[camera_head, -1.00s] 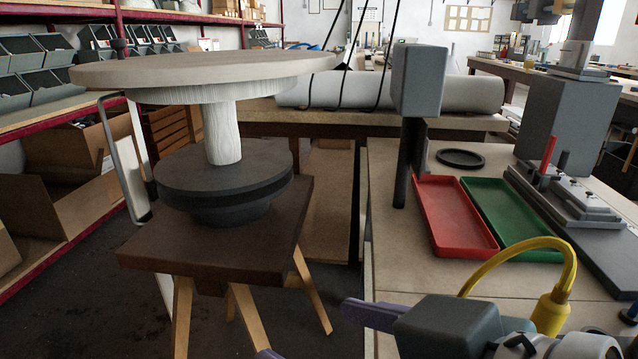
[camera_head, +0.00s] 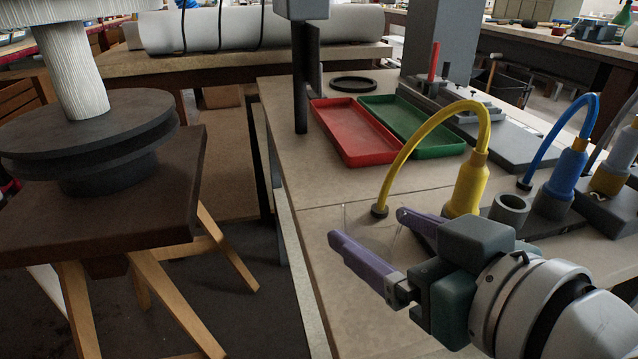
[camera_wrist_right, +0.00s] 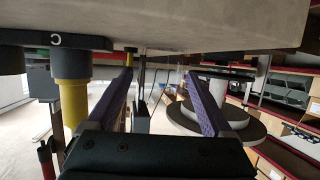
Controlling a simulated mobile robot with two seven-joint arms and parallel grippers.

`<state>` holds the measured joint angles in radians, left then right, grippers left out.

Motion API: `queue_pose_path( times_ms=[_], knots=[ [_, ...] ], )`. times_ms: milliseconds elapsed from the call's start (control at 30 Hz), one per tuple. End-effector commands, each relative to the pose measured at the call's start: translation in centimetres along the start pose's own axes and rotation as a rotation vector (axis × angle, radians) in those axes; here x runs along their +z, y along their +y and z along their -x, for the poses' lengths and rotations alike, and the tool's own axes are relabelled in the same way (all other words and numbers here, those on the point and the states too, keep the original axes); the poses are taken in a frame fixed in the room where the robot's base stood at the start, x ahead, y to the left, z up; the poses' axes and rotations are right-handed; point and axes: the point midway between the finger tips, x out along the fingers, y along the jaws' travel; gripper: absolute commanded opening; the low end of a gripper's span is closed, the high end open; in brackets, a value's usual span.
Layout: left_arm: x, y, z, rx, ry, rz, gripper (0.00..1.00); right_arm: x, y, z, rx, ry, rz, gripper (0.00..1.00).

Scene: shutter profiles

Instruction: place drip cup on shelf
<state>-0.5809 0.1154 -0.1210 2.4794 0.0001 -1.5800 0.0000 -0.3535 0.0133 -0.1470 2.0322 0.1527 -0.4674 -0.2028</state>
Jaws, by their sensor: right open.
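I cannot make out a drip cup for certain. Faint clear outlines (camera_head: 400,242) show by my right gripper's fingertips in the head view; I cannot tell what they are. A short grey hollow cylinder (camera_head: 509,209) stands on the bench behind the gripper. My right gripper (camera_head: 370,228) is open over the bench (camera_head: 315,182), its purple fingers spread. In the right wrist view, which appears upside down, nothing is seen held between the fingers (camera_wrist_right: 158,78). Racks with red edges and boxes, possibly the shelf (camera_wrist_right: 290,92), stand far off there. My left gripper is not in view.
A yellow hosed bottle (camera_head: 467,185) and a blue one (camera_head: 567,170) stand close behind the gripper. A red tray (camera_head: 352,132) and a green tray (camera_head: 425,140) lie farther back. A dark turntable stand (camera_head: 90,125) is at left, across a floor gap.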

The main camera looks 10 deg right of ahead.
Motion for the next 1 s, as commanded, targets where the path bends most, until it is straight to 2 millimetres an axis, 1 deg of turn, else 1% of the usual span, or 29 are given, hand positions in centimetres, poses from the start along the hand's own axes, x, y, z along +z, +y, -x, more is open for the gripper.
queue_pose_path(
  times_ms=[200,300,400,600,1000],
  knots=[
    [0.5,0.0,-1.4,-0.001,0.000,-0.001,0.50,0.1,-0.3,-3.4,-0.001,0.003,-0.001,0.85],
    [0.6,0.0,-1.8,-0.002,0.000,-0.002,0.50,0.1,-0.3,-4.6,0.000,0.000,-0.001,0.85],
    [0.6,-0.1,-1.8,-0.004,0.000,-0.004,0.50,0.0,-0.3,-5.0,0.000,-0.001,0.000,0.85],
    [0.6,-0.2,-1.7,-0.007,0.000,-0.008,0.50,-0.1,-0.3,-5.0,0.000,-0.001,0.000,0.84],
    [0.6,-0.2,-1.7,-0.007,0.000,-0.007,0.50,-0.1,-0.3,-5.0,-0.001,-0.001,0.000,0.39]
  ],
)
